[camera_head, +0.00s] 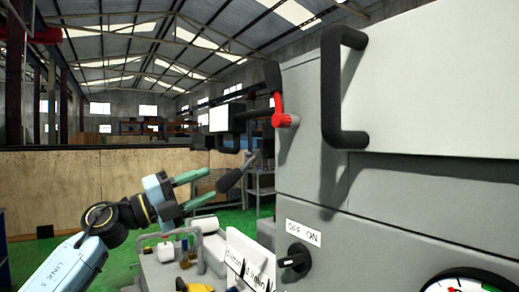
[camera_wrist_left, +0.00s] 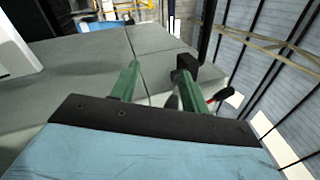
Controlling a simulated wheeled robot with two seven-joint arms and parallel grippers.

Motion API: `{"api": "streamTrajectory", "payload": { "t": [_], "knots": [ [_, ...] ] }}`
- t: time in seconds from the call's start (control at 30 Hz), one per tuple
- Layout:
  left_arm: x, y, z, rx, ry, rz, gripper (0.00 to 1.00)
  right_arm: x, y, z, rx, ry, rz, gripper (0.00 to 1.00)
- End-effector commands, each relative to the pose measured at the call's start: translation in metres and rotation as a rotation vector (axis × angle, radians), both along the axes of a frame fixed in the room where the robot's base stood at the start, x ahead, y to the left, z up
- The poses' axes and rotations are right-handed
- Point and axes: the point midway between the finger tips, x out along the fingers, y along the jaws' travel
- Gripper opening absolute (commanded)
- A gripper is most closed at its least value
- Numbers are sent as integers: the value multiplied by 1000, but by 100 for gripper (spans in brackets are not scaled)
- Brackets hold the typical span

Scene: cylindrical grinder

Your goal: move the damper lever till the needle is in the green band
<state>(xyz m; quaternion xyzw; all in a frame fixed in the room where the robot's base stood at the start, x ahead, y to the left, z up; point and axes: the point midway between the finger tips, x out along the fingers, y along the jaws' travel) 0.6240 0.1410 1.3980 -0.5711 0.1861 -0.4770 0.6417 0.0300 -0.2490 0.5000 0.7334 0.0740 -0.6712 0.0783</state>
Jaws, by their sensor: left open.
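My left gripper (camera_head: 208,187) is open, its two green fingers pointing right. It also shows open in the left wrist view (camera_wrist_left: 158,88). A lever with a black grip (camera_head: 228,181) and a grey stem stands just beyond the fingertips in the head view. Another lever with a red arm (camera_head: 278,102) and black grip points up on the machine's edge; its red part shows in the wrist view (camera_wrist_left: 221,95). I cannot tell which one is the damper lever. The round gauge (camera_head: 468,286) is cut off at the bottom right; its needle position cannot be read. My right gripper is not in view.
The grey machine (camera_head: 400,205) fills the right side, with a black bar handle (camera_head: 342,85) and an OFF/ON knob (camera_head: 296,257). A black box (camera_head: 227,117) juts out above my gripper. Small items crowd a bench (camera_head: 160,274) below. Open air lies left of the gripper.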

Motion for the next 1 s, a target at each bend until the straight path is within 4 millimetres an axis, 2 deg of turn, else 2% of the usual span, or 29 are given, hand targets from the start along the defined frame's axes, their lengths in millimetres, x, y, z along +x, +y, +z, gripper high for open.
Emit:
{"api": "streamTrajectory", "payload": {
  "t": [0.03, 0.1, 0.2, 0.3, 0.4, 0.5, 0.67, 0.87, 1.0],
  "knots": [
    [-19, -6, 39, 80, -96, -11, 46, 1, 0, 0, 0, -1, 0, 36],
    [-45, -14, 78, 198, -210, -14, 46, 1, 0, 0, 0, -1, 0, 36],
    [-83, -21, 126, 362, -360, 10, 46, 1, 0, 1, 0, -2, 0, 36],
    [-116, -23, 162, 508, -482, 58, 46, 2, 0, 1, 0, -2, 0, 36],
    [-142, -22, 188, 623, -573, 116, 46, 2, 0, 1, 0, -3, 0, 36],
    [-160, -20, 205, 698, -631, 167, 46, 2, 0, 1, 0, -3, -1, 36],
    [-172, -19, 216, 754, -671, 209, 46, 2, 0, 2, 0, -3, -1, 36],
    [-162, -37, 218, 757, -673, 209, 46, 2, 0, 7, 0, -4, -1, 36],
    [-146, -62, 219, 756, -673, 208, 46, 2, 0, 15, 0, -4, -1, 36]
  ]
}}
